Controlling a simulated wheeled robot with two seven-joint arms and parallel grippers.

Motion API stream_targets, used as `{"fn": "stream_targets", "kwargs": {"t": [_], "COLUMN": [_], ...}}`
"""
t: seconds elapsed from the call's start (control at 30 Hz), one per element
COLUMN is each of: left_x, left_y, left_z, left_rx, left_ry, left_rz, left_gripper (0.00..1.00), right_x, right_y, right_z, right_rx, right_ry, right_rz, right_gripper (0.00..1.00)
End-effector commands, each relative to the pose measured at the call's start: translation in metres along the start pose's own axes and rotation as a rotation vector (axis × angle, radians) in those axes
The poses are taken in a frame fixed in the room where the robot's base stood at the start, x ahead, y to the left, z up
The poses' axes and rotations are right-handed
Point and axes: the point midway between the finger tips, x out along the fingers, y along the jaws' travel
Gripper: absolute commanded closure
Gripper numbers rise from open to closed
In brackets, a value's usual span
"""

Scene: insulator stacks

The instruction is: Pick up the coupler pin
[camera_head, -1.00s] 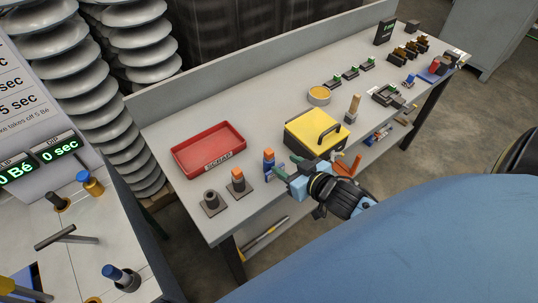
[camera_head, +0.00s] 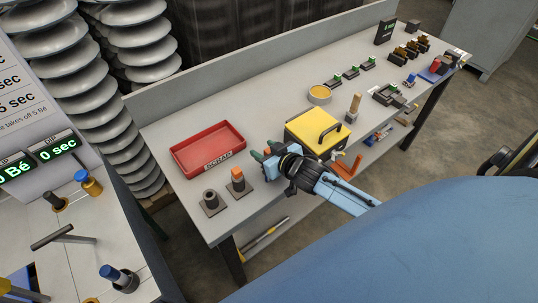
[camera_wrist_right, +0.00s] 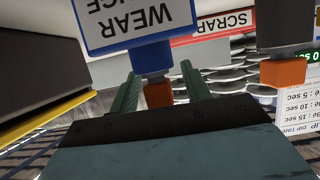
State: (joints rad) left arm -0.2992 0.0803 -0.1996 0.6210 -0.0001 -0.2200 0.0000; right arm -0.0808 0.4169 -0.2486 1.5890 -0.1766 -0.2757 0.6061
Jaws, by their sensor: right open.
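My right gripper (camera_head: 265,152) is open over the front edge of the bench, right of the red scrap tray. In the right wrist view, which is upside down, its two green fingers (camera_wrist_right: 160,90) flank an orange-ended blue piece (camera_wrist_right: 158,94) with a white, blue-framed "WEAR" sign (camera_wrist_right: 140,20). I cannot tell whether they touch it. A dark pin with an orange top (camera_head: 238,175) stands on a square base left of the gripper; it also shows in the right wrist view (camera_wrist_right: 283,72). Which piece is the coupler pin is not labelled. My left gripper is not in view.
The red scrap tray (camera_head: 208,149) lies behind the pins. A grey hollow cylinder (camera_head: 211,200) stands on a base at the bench's near left corner. A yellow box (camera_head: 318,132) with a black handle stands right of the gripper. A second table (camera_head: 85,262) is at left.

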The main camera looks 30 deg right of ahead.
Motion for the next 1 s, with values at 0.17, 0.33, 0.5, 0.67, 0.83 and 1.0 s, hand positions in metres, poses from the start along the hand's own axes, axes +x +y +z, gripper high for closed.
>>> {"fn": "stream_targets", "kwargs": {"t": [0.17, 0.33, 0.5, 0.67, 0.83, 1.0], "left_x": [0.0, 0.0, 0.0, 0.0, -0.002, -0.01], "left_y": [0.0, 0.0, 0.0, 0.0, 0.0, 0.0], "left_z": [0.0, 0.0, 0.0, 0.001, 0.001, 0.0], "left_rx": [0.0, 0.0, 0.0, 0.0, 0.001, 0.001], "left_ry": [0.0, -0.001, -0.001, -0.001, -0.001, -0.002], "left_rz": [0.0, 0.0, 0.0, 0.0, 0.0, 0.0], "left_gripper": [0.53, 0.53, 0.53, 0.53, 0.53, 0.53], "right_x": [0.0, 0.0, 0.0, 0.0, -0.003, -0.014], "right_y": [0.0, 0.0, 0.0, 0.0, 0.0, 0.0], "right_z": [0.0, 0.0, 0.0, 0.0, -0.006, -0.035], "right_rx": [0.0, 0.0, 0.0, 0.0, 0.0, -0.003], "right_ry": [0.0, -0.001, -0.001, 0.0, 0.001, 0.004], "right_rz": [0.0, 0.0, 0.0, 0.0, 0.001, 0.0], "right_gripper": [0.54, 0.76, 0.99, 1.0, 1.0, 1.0]}}
